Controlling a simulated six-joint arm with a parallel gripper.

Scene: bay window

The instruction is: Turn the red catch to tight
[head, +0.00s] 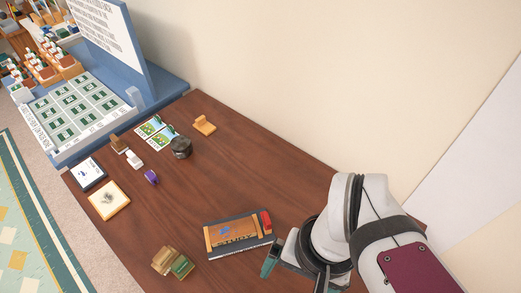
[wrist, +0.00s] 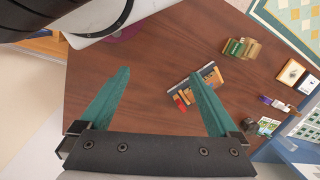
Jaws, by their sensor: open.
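The red catch (head: 266,221) is a small red piece at the right end of a flat dark panel (head: 213,254) with orange parts, which lies on the brown table. The catch also shows in the wrist view (wrist: 180,103), at the near left end of the panel (wrist: 212,73). The marks on the panel are too small to read, so its setting cannot be told. My gripper (wrist: 159,73) is open and empty, with its teal fingers spread. In the head view my gripper (head: 294,275) is just right of and below the panel, apart from the catch, and partly hidden by my wrist.
The table (head: 225,160) is mostly bare around the panel. Wood blocks (head: 172,262) lie to its left. A dark round knob (head: 181,148), a purple piece (head: 151,177), an orange stand (head: 205,125) and cards are farther off. A wall runs along the table's back edge.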

